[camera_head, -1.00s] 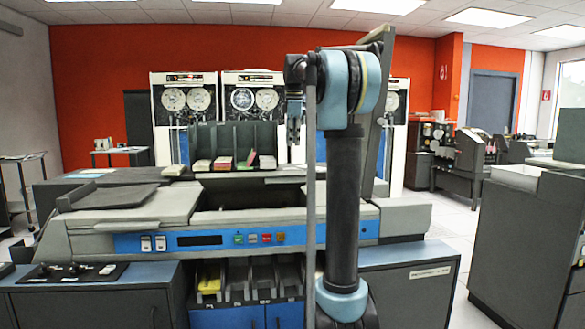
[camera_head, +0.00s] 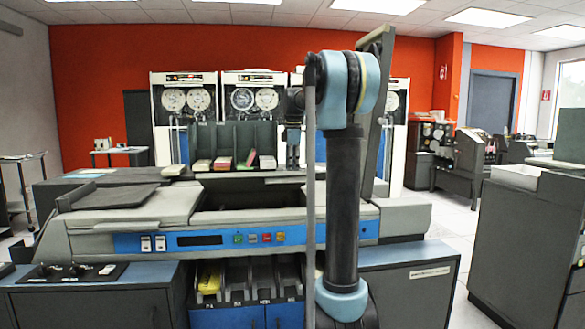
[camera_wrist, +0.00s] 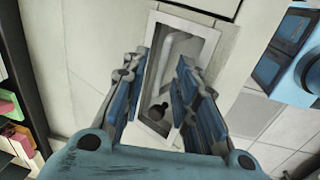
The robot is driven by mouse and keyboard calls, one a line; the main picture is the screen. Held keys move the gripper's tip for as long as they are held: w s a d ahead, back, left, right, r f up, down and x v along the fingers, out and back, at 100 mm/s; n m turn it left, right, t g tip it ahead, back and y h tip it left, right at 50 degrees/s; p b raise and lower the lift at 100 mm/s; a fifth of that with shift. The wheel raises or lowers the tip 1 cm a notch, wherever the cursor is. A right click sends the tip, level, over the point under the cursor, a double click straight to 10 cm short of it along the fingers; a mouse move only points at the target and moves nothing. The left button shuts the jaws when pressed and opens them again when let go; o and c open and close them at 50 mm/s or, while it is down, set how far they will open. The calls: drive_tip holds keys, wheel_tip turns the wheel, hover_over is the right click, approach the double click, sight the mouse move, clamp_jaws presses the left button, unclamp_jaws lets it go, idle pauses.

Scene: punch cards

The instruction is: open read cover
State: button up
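In the wrist view, a white-framed rectangular window or recess (camera_wrist: 208,38) is set in a light grey surface, with a pale curved part and a dark round part showing inside. It may be the read cover; I cannot tell whether it is open. My gripper (camera_wrist: 163,62) is open and empty, its blue-and-dark fingers spread over the two long sides of the frame. I cannot tell whether they touch it. In the head view, my gripper (camera_head: 292,163) hangs pointing down behind the front of the grey card machine (camera_head: 140,215). The frame is not recognisable there.
Card stacks (camera_head: 224,163) stand in the dark hopper rack left of my gripper. A tall tilted dark panel (camera_head: 383,100) rises behind my arm. A blue control strip (camera_head: 205,240) runs along the machine's front. A grey cabinet (camera_head: 525,240) stands at right.

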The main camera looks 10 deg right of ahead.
clamp_jaws()
drive_tip(key=shift+w+r, duration=0.1)
drive_tip(key=shift+r, duration=0.05)
